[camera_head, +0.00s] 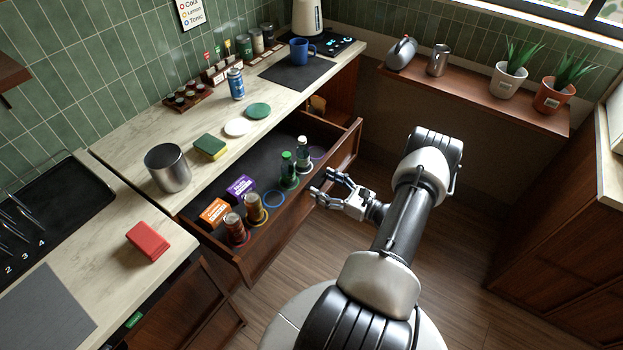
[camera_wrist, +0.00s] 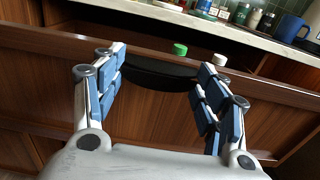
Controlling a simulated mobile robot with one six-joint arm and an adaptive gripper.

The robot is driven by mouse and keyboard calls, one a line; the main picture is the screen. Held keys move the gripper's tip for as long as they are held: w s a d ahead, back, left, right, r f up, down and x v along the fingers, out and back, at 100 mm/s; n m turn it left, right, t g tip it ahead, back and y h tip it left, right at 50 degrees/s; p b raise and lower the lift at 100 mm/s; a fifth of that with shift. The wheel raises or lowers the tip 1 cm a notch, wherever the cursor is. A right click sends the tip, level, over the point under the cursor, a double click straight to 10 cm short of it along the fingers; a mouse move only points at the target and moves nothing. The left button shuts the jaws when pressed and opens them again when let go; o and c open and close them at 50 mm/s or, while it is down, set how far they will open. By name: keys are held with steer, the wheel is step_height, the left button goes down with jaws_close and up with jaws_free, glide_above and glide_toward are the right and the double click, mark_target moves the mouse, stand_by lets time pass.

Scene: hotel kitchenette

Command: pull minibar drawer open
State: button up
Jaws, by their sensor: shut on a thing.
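The wooden minibar drawer (camera_head: 345,150) is pulled out from under the counter, with its inside open to view in the head view. It holds several cans, bottles and boxes. In the wrist view its brown front (camera_wrist: 55,80) fills the middle, with a dark curved handle (camera_wrist: 160,75) along it. My gripper (camera_head: 322,188) is at the middle of the drawer front. In the wrist view my gripper (camera_wrist: 160,88) has its blue-padded fingers at the two ends of the handle, shut on it. The exact contact is partly hidden.
Inside the drawer stand green (camera_head: 289,170) and dark bottles, brown cans (camera_head: 235,228), and orange (camera_head: 214,211) and purple boxes. The counter (camera_head: 130,125) carries a steel canister (camera_head: 167,168), sponge and blue mug. A wooden shelf with plants is at the right. Floor is clear beside the drawer.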

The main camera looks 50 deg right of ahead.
steer(key=shift+s+d, duration=0.15)
steer(key=shift+s, duration=2.4)
steer(key=o, duration=1.3)
steer(key=s, duration=0.8)
steer(key=s+d, duration=0.1)
steer(key=s, duration=0.3)
steer(key=shift+w, duration=0.1)
